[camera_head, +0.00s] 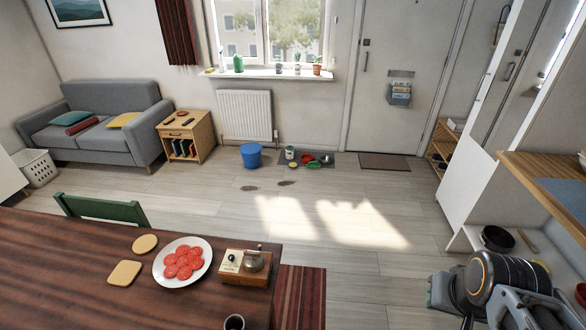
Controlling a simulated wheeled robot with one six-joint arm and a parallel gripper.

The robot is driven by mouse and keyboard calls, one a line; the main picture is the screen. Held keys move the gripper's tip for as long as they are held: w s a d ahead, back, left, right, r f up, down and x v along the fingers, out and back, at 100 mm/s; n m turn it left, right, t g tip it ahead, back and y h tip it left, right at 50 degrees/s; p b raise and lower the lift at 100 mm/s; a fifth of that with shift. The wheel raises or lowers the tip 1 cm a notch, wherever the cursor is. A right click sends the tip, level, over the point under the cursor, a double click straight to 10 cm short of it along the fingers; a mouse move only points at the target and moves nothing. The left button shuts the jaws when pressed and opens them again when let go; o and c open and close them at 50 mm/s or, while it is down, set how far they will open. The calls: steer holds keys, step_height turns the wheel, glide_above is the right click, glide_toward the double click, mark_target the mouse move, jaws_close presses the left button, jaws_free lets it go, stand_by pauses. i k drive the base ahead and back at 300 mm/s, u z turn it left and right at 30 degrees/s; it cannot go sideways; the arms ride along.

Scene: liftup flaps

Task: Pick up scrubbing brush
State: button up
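I cannot make out a scrubbing brush for certain. A small green item (314,165) lies among several small things on a dark mat (288,162) on the floor under the window; it is too small to tell whether it is a brush. My arm is folded at the lower right, far from the mat. A grey part at its left end may belong to my gripper, but I cannot make out its fingers or anything held.
A blue bucket (251,156) stands left of the mat. Two brown patches (286,182) mark the floor before it. A wooden table (80,262) fills the lower left. A counter (548,180) stands at the right. The sunlit middle floor (340,222) is clear.

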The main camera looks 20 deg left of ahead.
mark_target(309, 166)
steer(key=u, duration=0.15)
steer(key=i, duration=1)
steer(key=u, duration=0.7)
steer(key=i, duration=1.4)
steer(key=u, duration=1.1)
steer(key=i, duration=2.05)
steer(key=z, duration=1.4)
steer(key=i, duration=2.05)
steer(key=z, duration=0.45)
